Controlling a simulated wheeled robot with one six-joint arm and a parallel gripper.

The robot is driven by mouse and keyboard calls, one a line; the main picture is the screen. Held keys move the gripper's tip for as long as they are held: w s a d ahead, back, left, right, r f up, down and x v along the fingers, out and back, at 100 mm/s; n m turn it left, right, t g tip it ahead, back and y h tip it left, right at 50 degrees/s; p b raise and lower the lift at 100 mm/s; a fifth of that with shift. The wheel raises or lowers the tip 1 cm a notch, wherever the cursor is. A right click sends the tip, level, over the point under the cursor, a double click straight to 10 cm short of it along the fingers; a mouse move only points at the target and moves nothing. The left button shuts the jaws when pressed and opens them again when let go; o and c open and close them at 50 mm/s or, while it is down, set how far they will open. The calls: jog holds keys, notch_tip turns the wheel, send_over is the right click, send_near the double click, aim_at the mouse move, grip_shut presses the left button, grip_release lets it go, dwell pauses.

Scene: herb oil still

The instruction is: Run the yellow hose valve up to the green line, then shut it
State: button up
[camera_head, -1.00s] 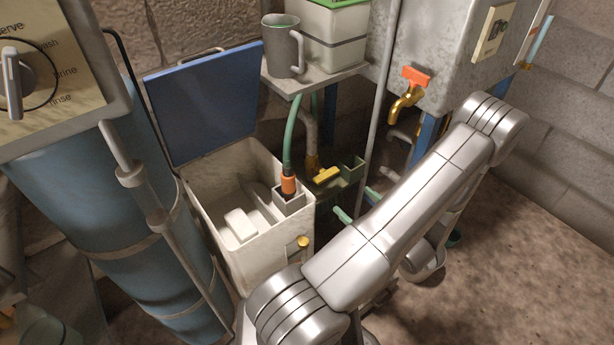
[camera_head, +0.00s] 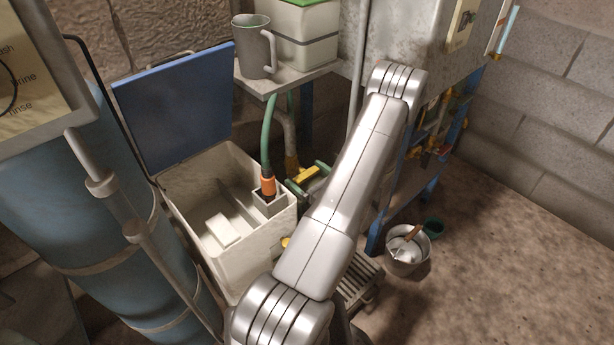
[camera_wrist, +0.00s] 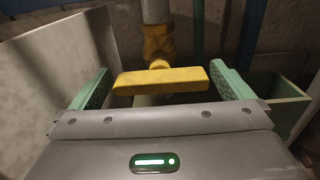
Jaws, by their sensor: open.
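The yellow valve handle (camera_head: 306,175) is a flat bar behind the white tank, below the shelf. In the wrist view the handle (camera_wrist: 160,80) lies crosswise, with its brass-coloured body (camera_wrist: 157,42) on a pale pipe behind it. My gripper (camera_wrist: 164,88) is open, one green finger off each end of the handle, with a gap on both sides. The green hose (camera_head: 267,132) drops through an orange connector (camera_head: 268,187) into a socket at the tank's right corner. The white tank (camera_head: 190,190) is open and its level inside is unclear. I cannot make out a green line.
A blue lid (camera_head: 178,105) stands raised behind the tank. A grey mug (camera_head: 254,48) and a lidded box (camera_head: 303,35) sit on the shelf above. A metal pot (camera_head: 405,262) stands on the floor at right, where the floor is mostly clear.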

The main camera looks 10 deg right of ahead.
jog(key=shift+w, duration=0.15)
jog(key=shift+c, duration=0.4)
jog(key=c, duration=0.8)
